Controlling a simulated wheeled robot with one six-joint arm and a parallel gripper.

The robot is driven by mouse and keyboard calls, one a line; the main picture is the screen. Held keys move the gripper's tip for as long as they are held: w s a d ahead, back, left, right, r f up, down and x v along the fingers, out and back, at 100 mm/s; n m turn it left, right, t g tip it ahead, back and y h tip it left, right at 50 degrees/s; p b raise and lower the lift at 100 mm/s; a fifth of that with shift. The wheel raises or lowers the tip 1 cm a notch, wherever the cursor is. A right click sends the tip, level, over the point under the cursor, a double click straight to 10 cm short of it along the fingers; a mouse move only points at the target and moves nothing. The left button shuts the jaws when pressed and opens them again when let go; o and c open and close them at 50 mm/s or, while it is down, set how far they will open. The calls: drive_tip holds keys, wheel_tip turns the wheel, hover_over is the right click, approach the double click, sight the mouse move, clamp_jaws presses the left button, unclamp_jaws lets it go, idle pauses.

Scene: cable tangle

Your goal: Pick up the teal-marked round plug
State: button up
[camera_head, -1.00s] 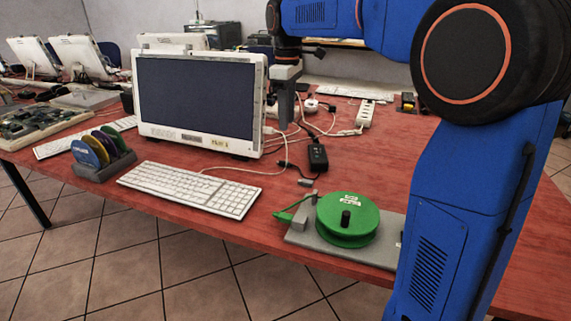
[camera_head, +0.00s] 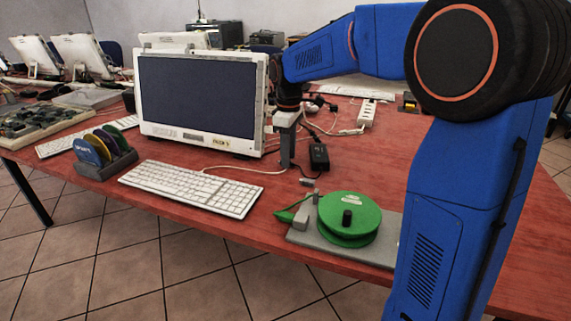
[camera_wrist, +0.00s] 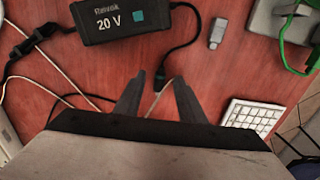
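The round plug (camera_wrist: 159,82) is a small dark piece with a teal tint in the wrist view. It is at the end of a black cable that curves from a black power adapter (camera_wrist: 122,20) reading "20 V" with a teal square. My gripper (camera_wrist: 159,77) is open, its two fingertips to the left and right of the plug, with gaps showing. I cannot tell how far above the plug they are. In the head view my gripper (camera_head: 287,163) points down at the table, left of the adapter (camera_head: 319,156); the plug cannot be made out there.
A pale cable (camera_wrist: 80,85) runs near the plug and under my gripper. A small grey stick (camera_wrist: 217,33) lies to the right. The monitor (camera_head: 200,97) and keyboard (camera_head: 190,188) stand left of my gripper; a green reel (camera_head: 362,215) sits in front, to the right.

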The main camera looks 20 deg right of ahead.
drive_tip(key=shift+f, duration=0.45)
clamp_jaws()
wheel_tip(320, 180, up, 10)
idle(0.5)
